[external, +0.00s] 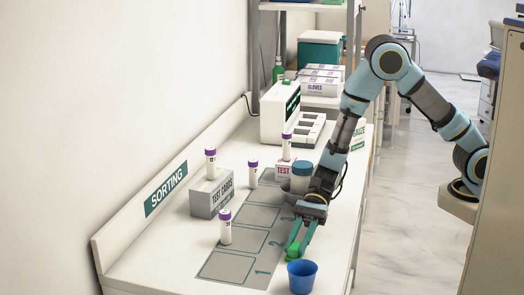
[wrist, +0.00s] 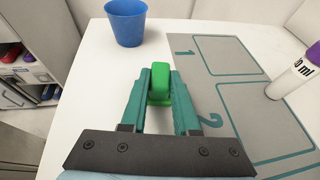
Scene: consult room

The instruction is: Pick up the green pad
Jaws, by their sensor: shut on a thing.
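The green pad (wrist: 160,72) is a small bright green block with rounded corners. It sits between the teal fingers of my gripper (wrist: 159,88) in the wrist view, and the gripper is shut on it. In the external view the pad (external: 294,251) shows at the fingertips of my gripper (external: 298,243), near the right edge of the table. I cannot tell whether the pad touches the table top.
A blue cup (external: 302,277) stands just in front of the gripper. A grey mat (external: 228,266) with numbered outlined areas lies to the left. Purple-capped tubes (external: 225,228), a grey box (external: 211,195) and a white device (external: 281,112) stand farther back.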

